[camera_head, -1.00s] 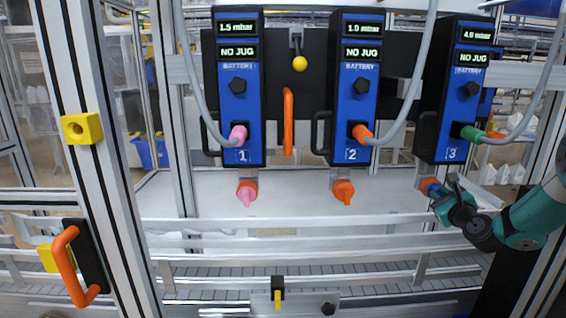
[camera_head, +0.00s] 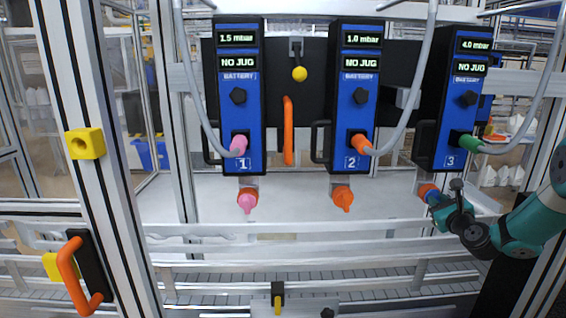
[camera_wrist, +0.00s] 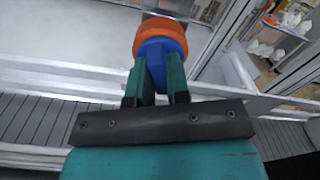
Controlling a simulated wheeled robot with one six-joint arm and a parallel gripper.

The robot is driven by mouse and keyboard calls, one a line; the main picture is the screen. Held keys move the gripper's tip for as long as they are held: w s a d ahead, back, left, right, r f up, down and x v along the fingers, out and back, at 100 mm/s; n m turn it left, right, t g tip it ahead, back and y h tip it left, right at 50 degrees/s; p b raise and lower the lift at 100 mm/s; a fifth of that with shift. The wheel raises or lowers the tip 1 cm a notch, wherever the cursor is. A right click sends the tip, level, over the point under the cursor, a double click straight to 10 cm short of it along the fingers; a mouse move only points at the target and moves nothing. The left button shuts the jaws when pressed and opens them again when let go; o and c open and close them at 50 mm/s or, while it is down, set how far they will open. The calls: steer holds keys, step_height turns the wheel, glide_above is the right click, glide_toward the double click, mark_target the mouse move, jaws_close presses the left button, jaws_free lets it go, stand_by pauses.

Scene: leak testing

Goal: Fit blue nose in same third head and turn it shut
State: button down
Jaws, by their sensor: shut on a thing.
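The third head is the orange collar (camera_head: 426,188) under the blue battery unit marked 3 (camera_head: 455,110). The blue nose (camera_head: 433,197) is at this collar, its far end against or inside the orange ring. In the wrist view the blue nose (camera_wrist: 155,58) lies in line with the orange collar (camera_wrist: 161,36); how deep it sits cannot be told. My gripper (camera_head: 441,204) is shut on the blue nose, from below and right. The fingers (camera_wrist: 156,80) stand on either side of it, and its near end is partly hidden between them.
Unit 1 (camera_head: 238,110) has a pink nose (camera_head: 247,203) in its head, unit 2 (camera_head: 353,110) an orange one (camera_head: 343,198). Aluminium rails cross in front. A post (camera_head: 100,150) with an orange handle (camera_head: 70,270) stands left.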

steer(key=shift+m+p, duration=0.6)
steer(key=c, duration=0.7)
jaws_free()
steer(key=s+b, duration=0.5)
steer(key=s, duration=0.1)
